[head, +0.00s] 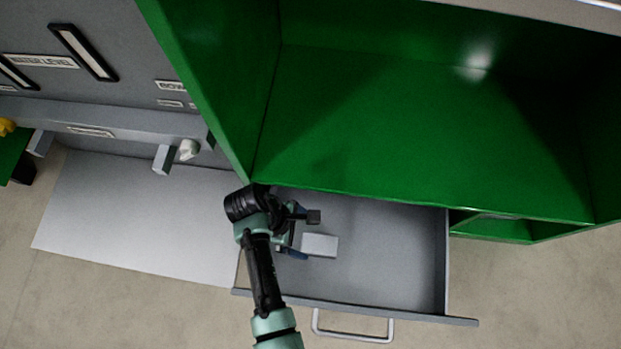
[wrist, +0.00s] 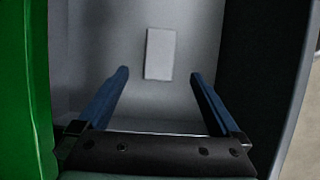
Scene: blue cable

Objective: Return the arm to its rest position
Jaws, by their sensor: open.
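My gripper (wrist: 160,82) is open, with two blue fingers spread apart and nothing between them in the wrist view. In the head view my gripper (head: 291,250) is over the left part of an open grey drawer (head: 395,255), partly hidden by my own wrist. A white rectangular block (head: 320,245) lies on the drawer floor just right of the gripper. In the wrist view the block (wrist: 160,54) shows beyond the fingertips, apart from them. No blue cable can be made out.
A green cabinet (head: 420,130) with an open shelf stands above the drawer. The drawer's front handle (head: 352,335) faces the bottom of the head view. A grey panel (head: 100,65) and a pale flat sheet (head: 135,215) are at left. Floor is clear at lower right.

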